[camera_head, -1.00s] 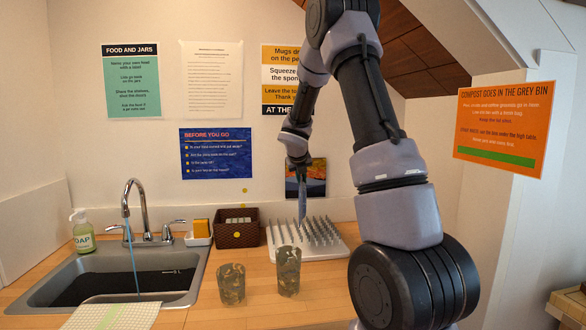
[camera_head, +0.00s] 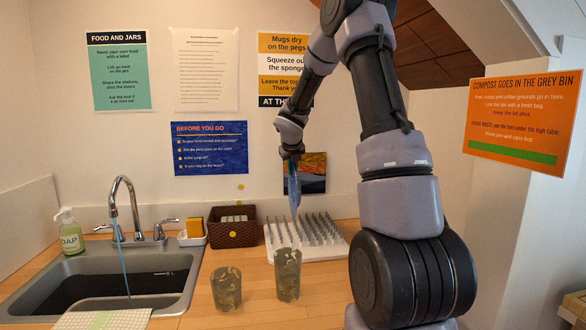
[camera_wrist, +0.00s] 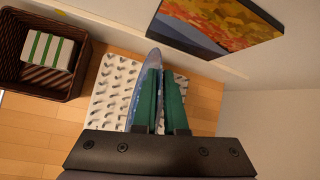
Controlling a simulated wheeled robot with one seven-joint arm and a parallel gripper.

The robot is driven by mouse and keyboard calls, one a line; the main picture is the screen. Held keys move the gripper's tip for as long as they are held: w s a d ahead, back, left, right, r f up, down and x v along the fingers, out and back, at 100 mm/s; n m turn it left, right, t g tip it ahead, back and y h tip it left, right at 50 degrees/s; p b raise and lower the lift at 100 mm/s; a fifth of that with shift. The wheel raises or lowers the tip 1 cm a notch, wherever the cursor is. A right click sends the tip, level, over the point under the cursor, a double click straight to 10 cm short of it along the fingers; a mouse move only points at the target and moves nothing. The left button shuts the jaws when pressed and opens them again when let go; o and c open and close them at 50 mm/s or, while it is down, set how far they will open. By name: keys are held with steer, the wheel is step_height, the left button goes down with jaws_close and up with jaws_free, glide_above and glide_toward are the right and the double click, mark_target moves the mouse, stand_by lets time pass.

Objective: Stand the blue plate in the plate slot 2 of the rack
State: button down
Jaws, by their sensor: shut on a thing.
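My gripper (camera_wrist: 158,100) is shut on the blue plate (camera_wrist: 146,75), which stands on edge between the green fingers in the wrist view. In the head view the plate (camera_head: 294,190) shows as a thin, near-upright blue sliver below my wrist, over the rack. The rack (camera_head: 330,250) is a white board with several rows of grey pegs on the counter; it also shows in the wrist view (camera_wrist: 112,85), below and beyond the plate. I cannot tell whether the plate's lower edge touches the pegs, nor which slot it is over.
A brown basket (camera_head: 232,236) stands left of the rack. Two patterned cups (camera_head: 226,290) and (camera_head: 288,275) stand in front of it. The sink (camera_head: 100,285) with its tap lies at the left. A picture (camera_wrist: 215,22) leans at the wall behind the rack.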

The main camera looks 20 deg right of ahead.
mark_target(292, 190)
steer(key=x, duration=0.3)
steer(key=shift+w+a+f, duration=0.15)
steer(key=shift+w, duration=0.1)
steer(key=shift+s+f, duration=0.1)
steer(key=shift+f, duration=2.85)
steer(key=shift+f, duration=0.15)
steer(key=shift+c, duration=2.4)
jaws_free()
steer(key=s+a+r, duration=0.1)
steer(key=s+r, duration=0.3)
steer(key=r, duration=0.5)
steer(key=shift+a+r, duration=0.25)
steer(key=shift+a, duration=0.1)
